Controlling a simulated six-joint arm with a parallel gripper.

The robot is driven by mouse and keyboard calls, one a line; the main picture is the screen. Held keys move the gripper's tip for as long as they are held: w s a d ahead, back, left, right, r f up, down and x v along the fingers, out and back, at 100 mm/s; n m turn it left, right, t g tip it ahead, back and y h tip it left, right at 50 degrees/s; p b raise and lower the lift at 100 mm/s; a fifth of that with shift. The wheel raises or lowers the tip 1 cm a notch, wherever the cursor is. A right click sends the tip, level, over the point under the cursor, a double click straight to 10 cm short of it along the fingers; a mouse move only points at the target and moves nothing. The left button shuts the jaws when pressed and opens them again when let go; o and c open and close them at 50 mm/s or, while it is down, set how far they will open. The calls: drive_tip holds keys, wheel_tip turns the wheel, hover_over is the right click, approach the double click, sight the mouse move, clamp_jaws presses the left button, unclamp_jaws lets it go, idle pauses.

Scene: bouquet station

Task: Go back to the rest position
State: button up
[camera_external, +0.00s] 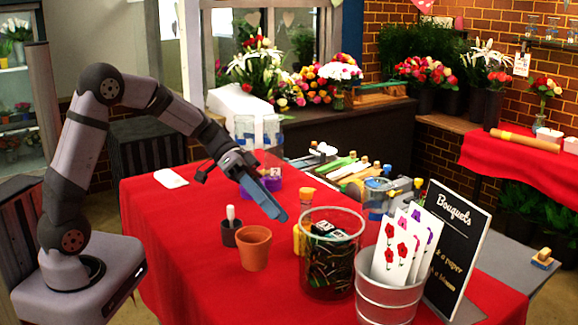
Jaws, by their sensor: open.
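My gripper (264,195) hangs over the red-covered table (190,230), its blue-tipped end pointing down and to the right. It is open, and I see nothing held in it. A terracotta pot (255,248) stands on the cloth below it, and a small dark cup (231,232) with a pale-handled tool stands just left of the pot. My gripper is above and apart from both. The far finger is hard to make out at this angle.
A glass jar (329,265) of dark items, a metal bucket (391,290) with flower cards and a black sign (455,250) crowd the right front. Tools and bottles stand behind. The table's left part is mostly clear except for a white cloth (170,178).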

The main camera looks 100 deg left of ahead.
drive_tip(key=s+d+f+g, duration=0.3)
drive_tip(key=d, duration=0.3)
drive_tip(key=s+d+f+g, duration=0.2)
drive_tip(key=d+f, duration=0.2)
drive_tip(key=d, duration=0.3)
drive_tip(key=s+d+f+g+y+b, duration=0.1)
drive_tip(key=s+d+f+g, duration=0.2)
drive_tip(key=d, duration=0.3)
drive_tip(key=shift+s+d+f+n+g, duration=0.15)
drive_tip(key=shift+s+f+n+g, duration=0.15)
drive_tip(key=shift+n, duration=0.1)
drive_tip(key=s+d+f+m+g+y+b, duration=0.1)
drive_tip(key=s+d+f+m+y, duration=0.1)
drive_tip(key=s+f+y, duration=0.3)
drive_tip(key=shift+s+d+f+m, duration=0.15)
drive_tip(key=shift+s+d+m, duration=0.3)
drive_tip(key=shift+s, duration=0.75)
drive_tip(key=shift+d, duration=0.1)
